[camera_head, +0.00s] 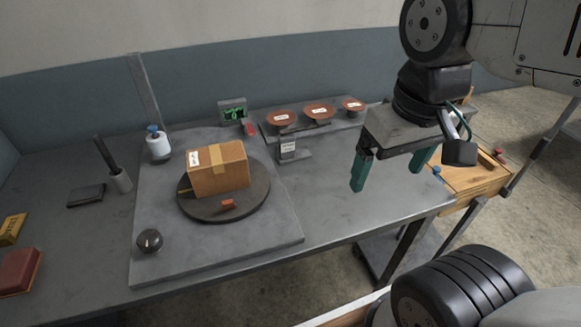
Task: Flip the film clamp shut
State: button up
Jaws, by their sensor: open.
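A dark round turntable (222,211) sits on a grey base plate (270,226) on the bench. A brown cardboard box (222,170) with a white label stands on it. A small orange-red piece (228,204) on the turntable in front of the box looks like the film clamp. It is too small to tell whether it is flipped up or down. My gripper (390,172) with green fingers is open and empty. It hangs over the right part of the bench, well to the right of the turntable and apart from everything.
A white roll with a blue top (158,143) stands beside a tall grey post (145,92). A black knob (150,240) is at front left. A green display (234,113) and three brown discs (319,111) stand at the back.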

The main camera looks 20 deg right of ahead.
aim_at(227, 205)
jog(key=k, duration=1)
jog(key=z, duration=1.25)
jog(key=i, duration=1.1)
jog(key=u, duration=1.85)
